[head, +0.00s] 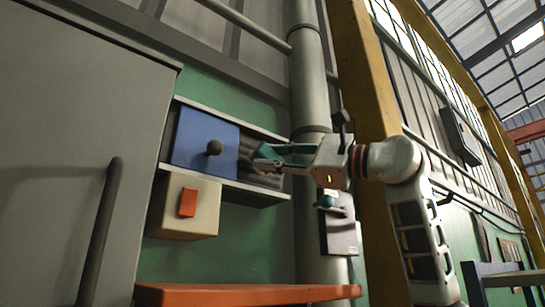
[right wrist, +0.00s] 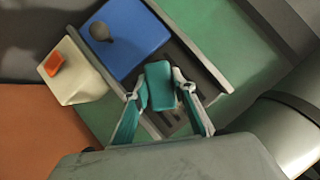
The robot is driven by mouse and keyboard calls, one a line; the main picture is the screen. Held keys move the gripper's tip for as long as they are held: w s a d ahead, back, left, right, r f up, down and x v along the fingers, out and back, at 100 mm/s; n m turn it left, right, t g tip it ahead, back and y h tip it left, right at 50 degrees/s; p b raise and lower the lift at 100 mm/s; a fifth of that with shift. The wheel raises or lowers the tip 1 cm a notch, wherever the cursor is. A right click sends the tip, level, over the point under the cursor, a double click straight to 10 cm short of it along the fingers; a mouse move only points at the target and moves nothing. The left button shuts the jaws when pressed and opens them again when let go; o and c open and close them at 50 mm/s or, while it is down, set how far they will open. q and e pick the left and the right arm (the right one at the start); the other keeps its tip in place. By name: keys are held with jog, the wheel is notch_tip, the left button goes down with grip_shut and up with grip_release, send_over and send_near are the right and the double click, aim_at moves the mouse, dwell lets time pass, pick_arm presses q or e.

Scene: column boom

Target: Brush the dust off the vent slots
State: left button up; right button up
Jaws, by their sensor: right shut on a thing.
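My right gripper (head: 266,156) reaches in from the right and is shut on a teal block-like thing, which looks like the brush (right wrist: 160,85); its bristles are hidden. In the right wrist view the gripper (right wrist: 160,92) has one finger on each side of it. The dark vent slots (right wrist: 172,117) lie behind the held thing, and part of them also shows in the head view (head: 250,146). I cannot tell whether the held thing touches them or whether dust lies there. A blue panel (head: 190,137) with a dark round knob (head: 214,147) stands left of the visible slots. My left gripper is out of view.
Below the blue panel is a cream box (head: 205,221) with an orange switch (head: 187,203). A large grey cabinet (head: 60,120) stands left. A thick grey pipe (head: 311,85) runs upright near the gripper. An orange ledge (head: 230,294) lies below.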

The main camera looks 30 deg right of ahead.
jog(key=shift+w+a, duration=0.1)
jog(key=shift+w, duration=0.9)
jog(key=shift+d, duration=2.3)
jog(key=shift+a, duration=2.35)
jog(key=shift+w+d+r, duration=0.1)
jog(key=shift+d+r, duration=0.15)
jog(key=shift+d, duration=0.55)
jog(key=shift+w+d+r, duration=0.1)
jog(key=shift+d+r, duration=0.2)
jog(key=shift+d, duration=0.45)
jog(key=shift+w+d+r, duration=0.1)
jog(key=shift+d+r, duration=0.15)
jog(key=shift+d, duration=0.55)
jog(key=shift+s+a, duration=0.15)
jog(key=shift+a, duration=1)
jog(key=shift+s+a, duration=0.15)
jog(key=shift+a, duration=1)
jog(key=shift+w+d+f, duration=0.1)
jog(key=shift+d+f, duration=0.2)
jog(key=shift+d, duration=0.45)
jog(key=shift+w+d+f, duration=0.1)
jog(key=shift+d+f, duration=0.15)
jog(key=shift+d, duration=0.55)
jog(key=shift+d+f, duration=0.3)
jog(key=shift+d, duration=0.45)
jog(key=s, duration=0.6)
jog(key=shift+d, duration=0.2)
